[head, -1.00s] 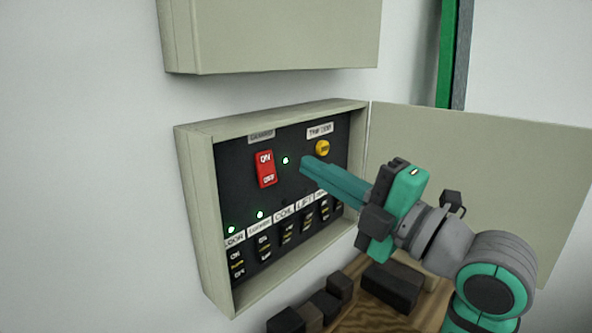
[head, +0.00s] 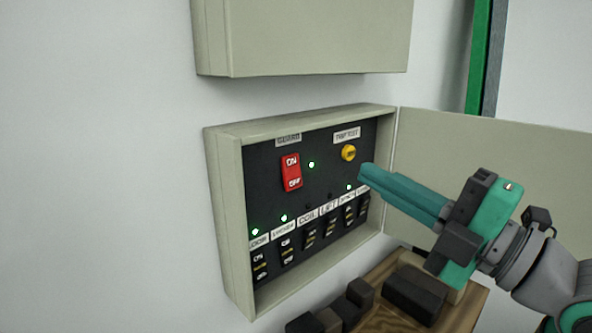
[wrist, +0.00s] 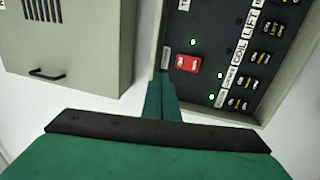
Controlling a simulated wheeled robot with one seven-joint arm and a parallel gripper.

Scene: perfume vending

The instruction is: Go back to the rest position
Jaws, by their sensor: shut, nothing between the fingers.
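The fingertips appear in front of the dark panel and apart from the red switch; the exact gap to the panel is hard to tell. In the wrist view the closed fingers (wrist: 160,98) point toward the same box, near the red ON/OFF switch (wrist: 187,64). The red switch (head: 291,172) and a yellow knob (head: 348,153) sit on the upper panel. Several black switches line the bottom, with several green lights lit.
The box's open door (head: 480,165) stands behind my arm at the right. A closed cabinet (head: 305,38) hangs above. Dark blocks (head: 410,290) lie on a wooden surface (head: 462,312) below. The wall at the left is clear.

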